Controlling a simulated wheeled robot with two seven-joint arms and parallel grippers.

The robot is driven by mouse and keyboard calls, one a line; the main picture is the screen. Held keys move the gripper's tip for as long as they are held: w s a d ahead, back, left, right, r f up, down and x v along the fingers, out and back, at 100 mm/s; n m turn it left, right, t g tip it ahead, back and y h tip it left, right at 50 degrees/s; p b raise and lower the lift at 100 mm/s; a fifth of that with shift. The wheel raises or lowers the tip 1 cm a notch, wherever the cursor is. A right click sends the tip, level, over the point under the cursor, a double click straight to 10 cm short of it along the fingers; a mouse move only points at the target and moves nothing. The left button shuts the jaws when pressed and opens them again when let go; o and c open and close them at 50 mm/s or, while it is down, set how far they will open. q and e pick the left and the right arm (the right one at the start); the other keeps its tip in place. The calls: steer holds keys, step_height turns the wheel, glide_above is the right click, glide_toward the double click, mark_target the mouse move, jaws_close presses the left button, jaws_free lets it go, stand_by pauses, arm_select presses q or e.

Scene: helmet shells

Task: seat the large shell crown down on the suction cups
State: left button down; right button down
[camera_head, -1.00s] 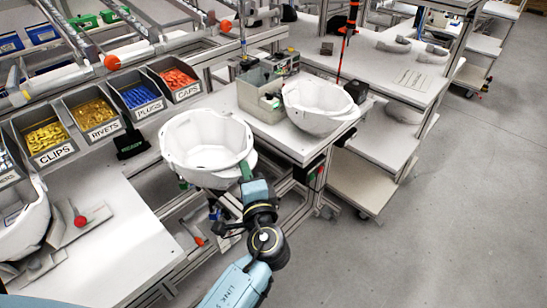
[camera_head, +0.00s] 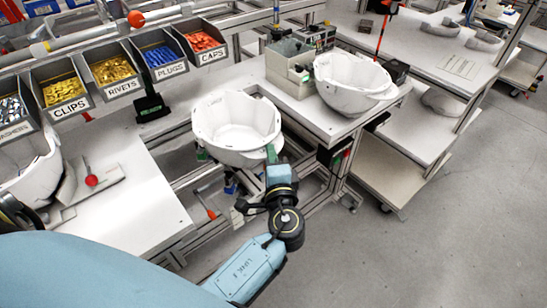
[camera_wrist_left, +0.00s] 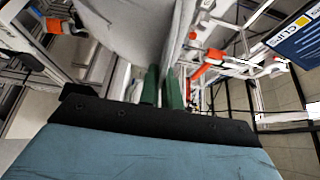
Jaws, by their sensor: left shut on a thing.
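A large white shell (camera_head: 228,142) is held open side up, crown down, in front of the parts bins in the head view. My left gripper (camera_head: 271,154) is shut on its near right rim. In the left wrist view, the green fingers (camera_wrist_left: 163,88) close on the edge of the pale shell wall (camera_wrist_left: 130,28). The shell appears to be over the gap between the benches; its underside is hidden. I cannot make out the suction cups. My right gripper is not in view.
Another white shell (camera_head: 350,84) sits on the right bench, beside a grey-green box (camera_head: 290,66). Part of a white shell (camera_head: 38,172) shows at the left, near a red ball (camera_head: 91,180). Labelled bins (camera_head: 118,72) line the back. Floor (camera_head: 440,230) at the right is clear.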

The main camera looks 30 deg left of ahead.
mark_target(260, 161)
arm_select(q)
steer(key=a, duration=0.1)
steer(key=w+a+f+b, duration=0.1)
steer(key=a, duration=0.1)
steer(key=shift+w+a+f, duration=0.3)
steer(key=shift+a, duration=0.1)
steer(key=f+b, duration=0.1)
steer(key=a+f+b, duration=0.1)
steer(key=f+b, duration=0.1)
steer(key=shift+w, duration=0.2)
steer(key=shift+f+b, duration=0.7)
steer(key=shift+b, duration=0.25)
steer(key=c, duration=1.6)
jaws_free()
steer(key=shift+d, duration=0.1)
steer(key=shift+o, duration=0.4)
steer(key=shift+f, duration=0.1)
steer(key=shift+s, duration=0.15)
